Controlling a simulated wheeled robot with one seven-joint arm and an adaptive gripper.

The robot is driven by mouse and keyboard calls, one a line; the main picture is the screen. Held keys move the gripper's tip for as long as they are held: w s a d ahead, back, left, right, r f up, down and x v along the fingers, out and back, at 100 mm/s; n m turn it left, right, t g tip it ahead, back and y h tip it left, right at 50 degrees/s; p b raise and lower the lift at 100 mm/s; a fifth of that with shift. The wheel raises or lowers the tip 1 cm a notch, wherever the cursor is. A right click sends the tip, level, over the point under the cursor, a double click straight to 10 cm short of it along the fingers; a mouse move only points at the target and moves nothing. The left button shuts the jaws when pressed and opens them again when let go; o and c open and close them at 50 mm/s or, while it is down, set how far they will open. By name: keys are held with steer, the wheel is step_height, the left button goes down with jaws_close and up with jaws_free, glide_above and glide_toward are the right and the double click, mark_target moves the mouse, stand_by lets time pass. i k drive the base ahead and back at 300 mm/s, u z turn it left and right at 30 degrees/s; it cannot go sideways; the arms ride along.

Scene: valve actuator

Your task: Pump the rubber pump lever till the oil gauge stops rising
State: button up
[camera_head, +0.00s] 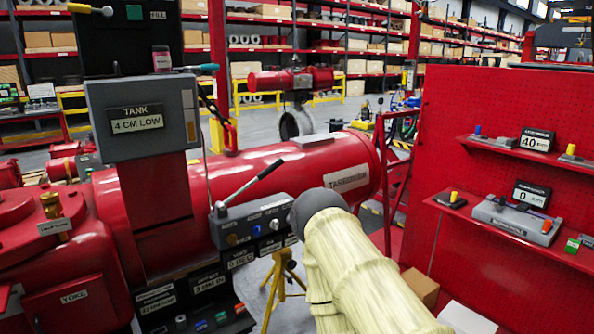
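A lever with a black grip (268,170) and a thin silver rod rises up and right from a grey control block (254,217) in the head view. It looks like the rubber pump lever. A grey box (143,127) at upper left has a display reading "TANK 4 CM LOW". My gripper's fingers cannot be seen.
A teal-tipped handle (207,68) sticks out above the tank box. A red horizontal cylinder (300,165) lies behind the lever. A red pegboard (455,100) with shelves stands at right. A yellow tripod (281,285) stands below.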

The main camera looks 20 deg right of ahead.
mark_target(278, 162)
steer(key=z, duration=0.15)
steer(key=i, duration=0.9)
